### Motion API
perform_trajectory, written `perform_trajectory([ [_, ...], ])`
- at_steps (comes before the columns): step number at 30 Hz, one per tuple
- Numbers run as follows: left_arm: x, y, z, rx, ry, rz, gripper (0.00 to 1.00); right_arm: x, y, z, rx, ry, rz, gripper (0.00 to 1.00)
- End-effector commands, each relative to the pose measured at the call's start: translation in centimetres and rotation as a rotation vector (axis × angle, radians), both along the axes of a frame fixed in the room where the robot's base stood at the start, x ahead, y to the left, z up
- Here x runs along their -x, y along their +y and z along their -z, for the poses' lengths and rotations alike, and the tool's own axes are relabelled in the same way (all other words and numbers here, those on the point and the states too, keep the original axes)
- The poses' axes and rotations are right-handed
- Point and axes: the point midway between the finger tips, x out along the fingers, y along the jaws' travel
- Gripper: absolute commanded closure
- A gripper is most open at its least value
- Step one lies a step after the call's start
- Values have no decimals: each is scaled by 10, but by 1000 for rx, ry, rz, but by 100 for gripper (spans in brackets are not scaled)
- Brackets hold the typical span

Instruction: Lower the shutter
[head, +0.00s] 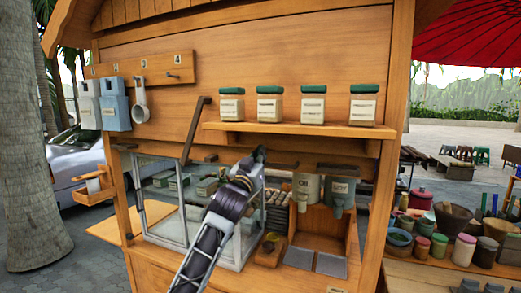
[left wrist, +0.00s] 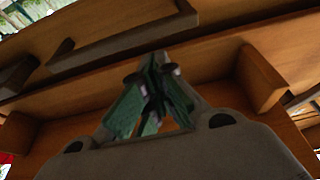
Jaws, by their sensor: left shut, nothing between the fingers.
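The stall's wooden front panel (head: 235,60) spans the upper part of the head view. I cannot tell for sure which part is the shutter. A dark bar (head: 195,130) stands slanted in front of the panel, left of my left gripper. My left gripper (head: 258,153) is raised just below the jar shelf, in front of the counter opening. In the left wrist view its greenish fingers (left wrist: 152,75) meet at the tips, shut and empty. Beyond them a dark handle-like bar (left wrist: 120,42) lies against wood, apart from the fingers. My right gripper is out of view.
A shelf (head: 295,133) with several green-lidded jars (head: 312,105) juts out above the gripper. A glass display case (head: 165,215) stands left of my arm. Dispensers (head: 338,190) hang at right. A red umbrella (head: 470,35) and pots stand outside.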

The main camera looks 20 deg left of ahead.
Motion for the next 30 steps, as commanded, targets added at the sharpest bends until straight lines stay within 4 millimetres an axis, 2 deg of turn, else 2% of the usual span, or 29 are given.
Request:
perform_trajectory([
  [7,0,0,8,1,0,1,100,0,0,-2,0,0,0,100],
  [23,0,0,12,1,0,1,100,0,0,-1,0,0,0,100],
  [30,0,0,27,1,1,0,100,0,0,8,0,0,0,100],
])
